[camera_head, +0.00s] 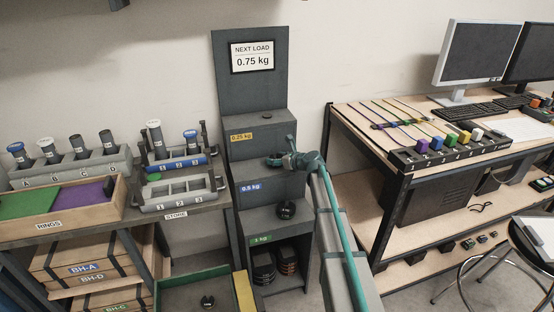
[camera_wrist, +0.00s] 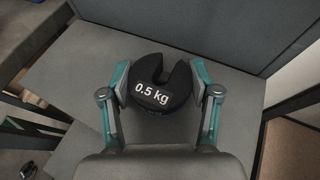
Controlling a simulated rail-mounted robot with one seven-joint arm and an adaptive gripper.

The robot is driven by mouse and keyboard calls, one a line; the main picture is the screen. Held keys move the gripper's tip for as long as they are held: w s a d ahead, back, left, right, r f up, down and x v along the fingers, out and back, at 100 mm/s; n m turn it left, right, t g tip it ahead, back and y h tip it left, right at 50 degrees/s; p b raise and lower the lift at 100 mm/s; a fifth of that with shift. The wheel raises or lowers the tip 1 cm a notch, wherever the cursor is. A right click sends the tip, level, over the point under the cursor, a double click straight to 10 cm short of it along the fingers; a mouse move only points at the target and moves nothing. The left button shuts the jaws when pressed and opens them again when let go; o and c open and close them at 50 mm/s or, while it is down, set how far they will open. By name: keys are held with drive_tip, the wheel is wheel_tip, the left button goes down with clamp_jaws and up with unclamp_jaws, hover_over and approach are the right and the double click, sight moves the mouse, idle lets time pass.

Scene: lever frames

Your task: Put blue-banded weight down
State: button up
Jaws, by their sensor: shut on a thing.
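The weight (camera_wrist: 165,88) is a black slotted disc labelled "0.5 kg", with a faint bluish strip at its near edge in the wrist view. My gripper (camera_wrist: 158,85) is shut on it, one finger on each side, and the slot points away. In the head view my gripper (camera_head: 289,160) is at the middle step (camera_head: 249,172) of the grey stepped stand, which has a blue "0.5 kg" label. The weight is partly hidden there by my gripper. It is over the step's top, and I cannot tell whether it touches.
A small dark weight (camera_head: 267,116) sits on the "0.25 kg" step above, and a larger one (camera_head: 287,210) on the "1 kg" step below. The "NEXT LOAD 0.75 kg" sign (camera_head: 252,56) stands behind. A lever desk (camera_head: 345,112) is right, a rack table (camera_head: 190,205) left.

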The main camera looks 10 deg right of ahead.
drive_tip(key=shift+f, duration=0.1)
drive_tip(key=o, duration=1.6)
drive_tip(key=shift+o, duration=0.2)
drive_tip(key=b+v, duration=0.1)
drive_tip(key=v, duration=1.1)
